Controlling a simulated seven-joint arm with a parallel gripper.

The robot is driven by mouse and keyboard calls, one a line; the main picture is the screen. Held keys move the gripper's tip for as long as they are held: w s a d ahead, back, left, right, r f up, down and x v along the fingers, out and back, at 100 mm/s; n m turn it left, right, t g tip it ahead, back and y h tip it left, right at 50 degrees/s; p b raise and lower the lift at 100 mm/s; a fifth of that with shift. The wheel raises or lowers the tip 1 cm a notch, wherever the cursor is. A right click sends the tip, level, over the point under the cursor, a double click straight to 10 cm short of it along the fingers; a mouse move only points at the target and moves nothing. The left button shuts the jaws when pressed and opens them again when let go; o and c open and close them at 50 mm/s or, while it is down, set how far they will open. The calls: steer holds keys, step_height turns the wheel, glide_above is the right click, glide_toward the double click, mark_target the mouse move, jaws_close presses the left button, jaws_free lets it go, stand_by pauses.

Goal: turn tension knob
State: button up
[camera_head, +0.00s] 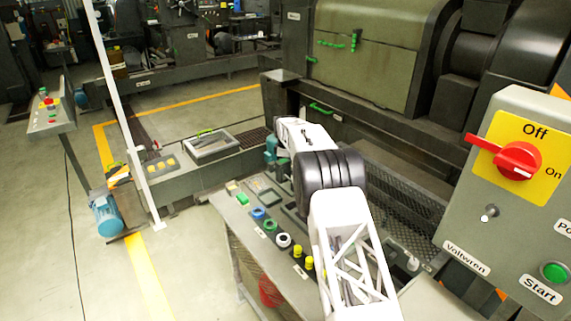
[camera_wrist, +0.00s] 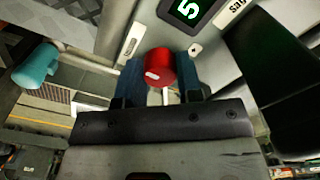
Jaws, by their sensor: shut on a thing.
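A red knob (camera_wrist: 160,68), round and glossy, sits on a light grey panel in the wrist view. I take it to be the tension knob, though no label for it is readable. My gripper (camera_wrist: 162,88) has its two dark blue fingers on either side of the knob and is shut on it. The knob's lower side and its mount are partly hidden by the fingers. In the head view my arm covers the knob, and the gripper's fingers cannot be made out there.
A display (camera_wrist: 187,10) with a green digit is just above the knob. A teal cylinder (camera_wrist: 38,66) sticks out at left. In the head view, a sloped console (camera_head: 245,205) with several buttons lies below my arm, and a grey box with a red switch (camera_head: 515,160) stands at right.

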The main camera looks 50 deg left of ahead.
steer(key=m, duration=0.4)
steer(key=shift+m, duration=2)
steer(key=o, duration=0.6)
steer(key=shift+o, duration=0.2)
steer(key=shift+r, duration=3.9)
